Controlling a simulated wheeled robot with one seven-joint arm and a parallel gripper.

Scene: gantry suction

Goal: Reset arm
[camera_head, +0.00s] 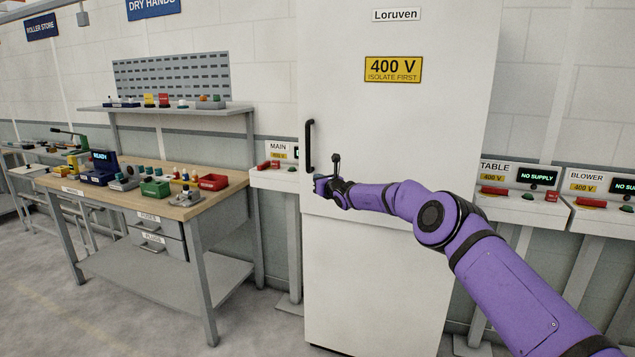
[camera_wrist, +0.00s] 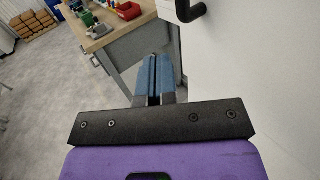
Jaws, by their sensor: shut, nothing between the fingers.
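My purple arm reaches in from the lower right in the head view. My gripper (camera_head: 320,186) is in front of the tall white cabinet (camera_head: 400,130), a little below its black handle (camera_head: 309,146). In the wrist view my gripper (camera_wrist: 154,58) has its two blue-grey fingers together, with nothing between them. The cabinet handle (camera_wrist: 184,8) shows at the top of the wrist view, apart from the fingers. The cabinet door is closed.
A wooden-topped workbench (camera_head: 150,172) with a green bin (camera_head: 155,188), a red bin (camera_head: 213,182) and small parts stands at left. The MAIN panel (camera_head: 275,178) is left of the cabinet. TABLE (camera_head: 515,205) and BLOWER (camera_head: 600,214) panels are at right. Floor shows at lower left.

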